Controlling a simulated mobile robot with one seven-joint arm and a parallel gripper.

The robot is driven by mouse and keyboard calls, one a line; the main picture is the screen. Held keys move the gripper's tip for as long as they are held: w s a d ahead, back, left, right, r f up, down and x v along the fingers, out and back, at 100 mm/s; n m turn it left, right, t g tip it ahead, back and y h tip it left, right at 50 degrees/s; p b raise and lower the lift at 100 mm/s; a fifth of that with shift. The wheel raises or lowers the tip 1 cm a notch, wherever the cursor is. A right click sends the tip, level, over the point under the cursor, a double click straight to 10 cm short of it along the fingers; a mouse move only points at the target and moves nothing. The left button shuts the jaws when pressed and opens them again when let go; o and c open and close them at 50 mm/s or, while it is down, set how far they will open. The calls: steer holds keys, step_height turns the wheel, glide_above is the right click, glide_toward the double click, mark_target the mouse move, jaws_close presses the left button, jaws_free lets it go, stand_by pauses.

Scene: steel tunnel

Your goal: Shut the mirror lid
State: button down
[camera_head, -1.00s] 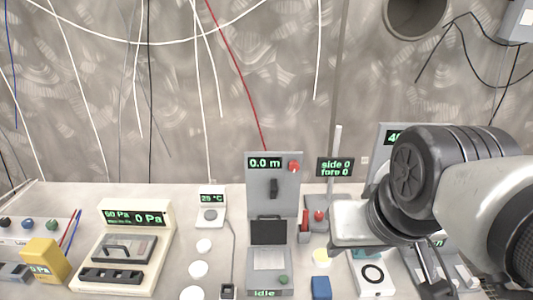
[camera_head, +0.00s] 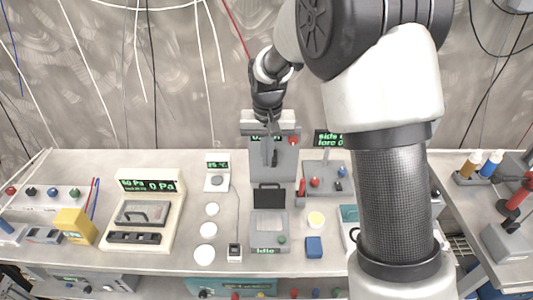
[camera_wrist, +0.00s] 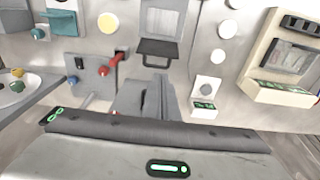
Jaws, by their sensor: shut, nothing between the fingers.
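A grey instrument (camera_head: 287,226) stands on the middle of the bench with a tall panel at its back. Its dark lid (camera_head: 268,196), with a small handle along the top edge, appears raised behind a pale square plate (camera_head: 266,224). In the wrist view the lid (camera_wrist: 157,48) shows upside down, close past my fingers, with the plate (camera_wrist: 162,20) beyond it. My gripper (camera_head: 270,160) is shut and empty, pointing down in front of the tall panel, above and behind the lid. The fingers (camera_wrist: 147,98) appear apart from the lid. Part of the panel's display is hidden by my gripper.
A grey unit with red and blue knobs (camera_head: 323,178) stands close on the right. A small temperature display (camera_head: 217,172) and white discs (camera_head: 205,255) lie left. A blue block (camera_head: 314,247) sits in front right. Cables hang along the back wall.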

glide_toward(269, 195)
steer(key=w+f, duration=0.3)
steer(key=f, duration=0.2)
steer(key=shift+a+f, duration=0.35)
steer(key=shift+w, duration=0.1)
steer(key=shift+f+b, duration=0.1)
steer(key=shift+b, duration=0.2)
